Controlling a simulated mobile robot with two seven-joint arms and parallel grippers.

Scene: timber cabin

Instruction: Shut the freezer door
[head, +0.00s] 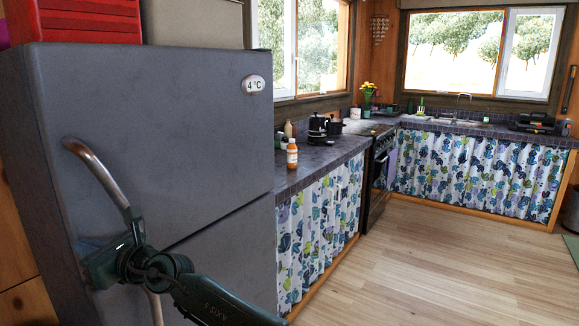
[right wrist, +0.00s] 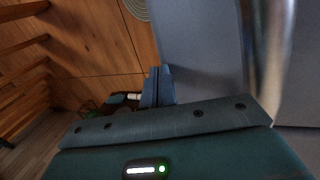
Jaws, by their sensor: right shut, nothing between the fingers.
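The grey refrigerator has an upper door (head: 185,130) with a 4 °C display and a lower door (head: 235,265), split by a slanting seam. No label shows which door is the freezer's. I see no open gap at either, though my arm covers part of the seam. The upper door has a curved metal handle (head: 97,172); a lower handle (head: 154,306) shows partly behind my arm. My right gripper (head: 98,266) is shut and empty, close to the door front near the handles. Its fingers (right wrist: 157,88) show beside a blurred metal handle (right wrist: 268,55) in the right wrist view. My left gripper is out of view.
A dark counter (head: 315,165) with a curtain front, a bottle (head: 292,154) and black pots (head: 318,130) stands right of the refrigerator. A stove (head: 377,175) and sink counter lie beyond. The wooden floor (head: 440,265) is clear. A red crate (head: 90,20) sits on top of the refrigerator.

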